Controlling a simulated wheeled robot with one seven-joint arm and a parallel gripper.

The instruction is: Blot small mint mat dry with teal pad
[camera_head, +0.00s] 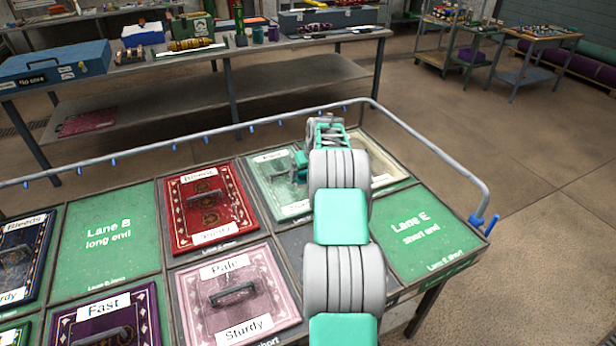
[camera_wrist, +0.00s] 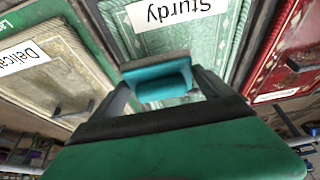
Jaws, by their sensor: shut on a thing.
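The small mint mat (camera_head: 270,183) lies in its tray cell on the table, partly hidden behind my arm in the head view. In the wrist view the mint mat (camera_wrist: 212,48) fills the upper middle, with a label reading "Sturdy". My gripper (camera_wrist: 158,85) is shut on the teal pad (camera_wrist: 158,77) and holds it over the mint mat. I cannot tell whether the pad touches the mat. In the head view my gripper (camera_head: 300,165) is at the mat's right side, mostly hidden by my arm.
A red mat (camera_head: 210,208) lies left of the mint mat, a pale pink mat (camera_head: 237,293) nearer. A cream mat (camera_head: 390,173) labelled "Delicate" in the wrist view lies right. Lane E (camera_head: 428,230) is an empty green cell. A raised rail (camera_head: 240,127) borders the table's far side.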

